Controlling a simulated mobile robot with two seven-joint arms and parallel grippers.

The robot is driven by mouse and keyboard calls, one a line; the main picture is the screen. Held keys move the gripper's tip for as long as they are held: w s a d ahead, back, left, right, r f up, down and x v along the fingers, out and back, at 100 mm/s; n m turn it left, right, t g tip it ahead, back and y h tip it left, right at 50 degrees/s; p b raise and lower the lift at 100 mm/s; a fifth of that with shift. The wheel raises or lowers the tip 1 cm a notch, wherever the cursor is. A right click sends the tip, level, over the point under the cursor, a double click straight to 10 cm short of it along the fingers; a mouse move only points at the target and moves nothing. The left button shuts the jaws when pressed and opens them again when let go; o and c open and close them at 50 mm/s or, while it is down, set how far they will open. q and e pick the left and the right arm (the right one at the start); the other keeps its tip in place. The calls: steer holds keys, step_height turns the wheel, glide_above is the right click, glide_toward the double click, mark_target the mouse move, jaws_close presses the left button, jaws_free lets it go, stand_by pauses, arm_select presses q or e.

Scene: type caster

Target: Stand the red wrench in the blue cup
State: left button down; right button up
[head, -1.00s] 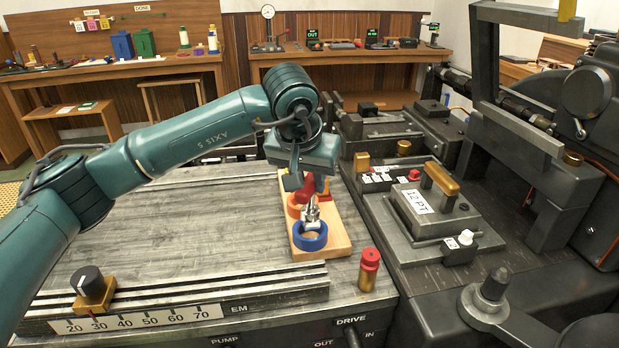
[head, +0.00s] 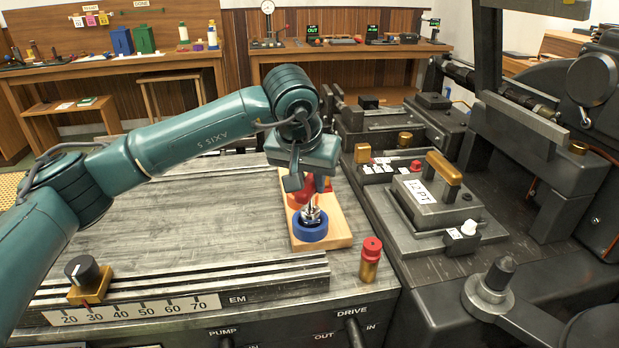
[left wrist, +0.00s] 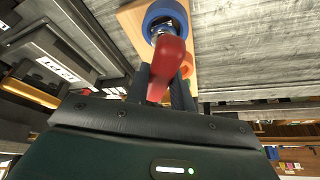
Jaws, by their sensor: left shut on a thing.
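The red wrench (head: 304,192) has a red handle and a silver metal end pointing down. My left gripper (head: 305,182) is shut on its handle; the red handle also shows between the fingers in the left wrist view (left wrist: 166,70). The blue cup (head: 310,233) is a short round ring-like holder at the near end of a wooden board. The wrench's silver end is at the cup's mouth and appears to reach into it; its tip is hidden. The cup also shows in the left wrist view (left wrist: 160,12). My right gripper is not in view.
The wooden board (head: 338,232) lies on the grey metal bed (head: 200,220). An orange-red holder (left wrist: 187,64) sits on the board behind the blue cup. A red-topped brass post (head: 370,260) stands close at the near right. Dark machinery fills the right side.

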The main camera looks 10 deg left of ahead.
arm_select(q)
steer(key=shift+f+b, duration=0.5)
steer(key=shift+f, duration=0.2)
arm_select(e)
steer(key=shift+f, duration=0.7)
arm_select(q)
steer(key=c, duration=1.1)
jaws_free()
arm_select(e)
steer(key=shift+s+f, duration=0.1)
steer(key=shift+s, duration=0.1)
arm_select(q)
steer(key=shift+s+r, duration=0.15)
steer(key=shift+r, duration=0.45)
steer(key=v, duration=1.2)
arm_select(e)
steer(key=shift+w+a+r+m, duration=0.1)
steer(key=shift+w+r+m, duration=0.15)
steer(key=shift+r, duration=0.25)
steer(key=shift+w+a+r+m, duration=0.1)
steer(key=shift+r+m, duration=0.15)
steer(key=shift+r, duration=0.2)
